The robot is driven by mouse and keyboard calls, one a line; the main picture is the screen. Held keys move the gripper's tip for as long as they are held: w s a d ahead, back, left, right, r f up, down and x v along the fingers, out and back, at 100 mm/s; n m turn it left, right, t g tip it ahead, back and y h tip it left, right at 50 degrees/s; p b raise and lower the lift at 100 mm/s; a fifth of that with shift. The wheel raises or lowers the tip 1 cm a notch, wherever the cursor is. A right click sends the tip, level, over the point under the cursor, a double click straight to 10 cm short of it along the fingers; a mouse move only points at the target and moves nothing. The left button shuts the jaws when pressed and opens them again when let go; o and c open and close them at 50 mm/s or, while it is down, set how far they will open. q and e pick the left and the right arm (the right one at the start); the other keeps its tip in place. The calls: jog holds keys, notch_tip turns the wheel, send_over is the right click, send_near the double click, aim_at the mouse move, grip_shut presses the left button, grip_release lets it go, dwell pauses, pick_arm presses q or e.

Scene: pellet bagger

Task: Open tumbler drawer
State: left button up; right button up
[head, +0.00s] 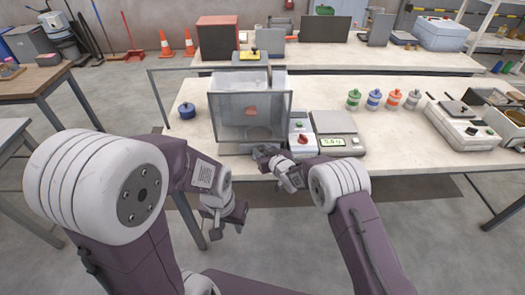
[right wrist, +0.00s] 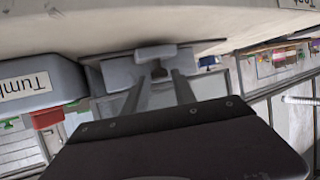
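The tumbler (head: 235,108) is a clear-walled box in a grey frame near the front edge of the light table. A reddish piece shows inside it. My right gripper (head: 267,154) is low at the tumbler's front, by the table edge. In the right wrist view its fingers (right wrist: 157,82) reach a grey block (right wrist: 155,51) under the table-coloured surface. Whether they grip this block cannot be told, and the drawer itself is not clearly visible. My left gripper (head: 226,220) is open and empty, below and in front of the table.
A control box (head: 302,133) with a red knob stands right of the tumbler; the wrist view shows a box labelled "Tumb…" (right wrist: 35,88). A scale (head: 335,125) is beside it. A blue jar (head: 187,111) stands left, and several banded jars (head: 374,99) stand right.

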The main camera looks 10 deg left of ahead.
jog(key=shift+w+a+f, duration=0.1)
jog(key=shift+a, duration=0.05)
jog(key=shift+c, duration=0.3)
grip_shut()
dwell(1.1)
